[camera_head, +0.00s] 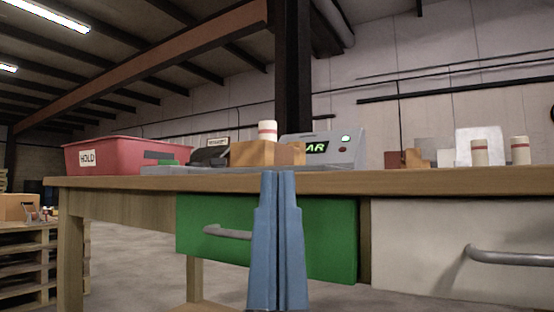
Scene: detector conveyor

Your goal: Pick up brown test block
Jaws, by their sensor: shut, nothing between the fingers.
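A tan-brown block (252,154) stands on the table beside the detector's grey display unit (345,152), with a smaller tan piece at its right. A white cylinder with a red band (267,131) shows at its top; I cannot tell if it rests on it or stands behind. Small reddish-brown blocks (392,160) stand farther right. I cannot tell for sure which is the brown test block. My gripper (278,172) points up in front of the table edge, its blue fingers shut together and empty, the tips just below the tan-brown block in the picture.
The wooden table (120,182) has a green drawer (320,240) and a white drawer (420,250) with protruding handles. A red bin marked HOLD (120,155) stands at the left. Wooden pallets (30,270) are at far left.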

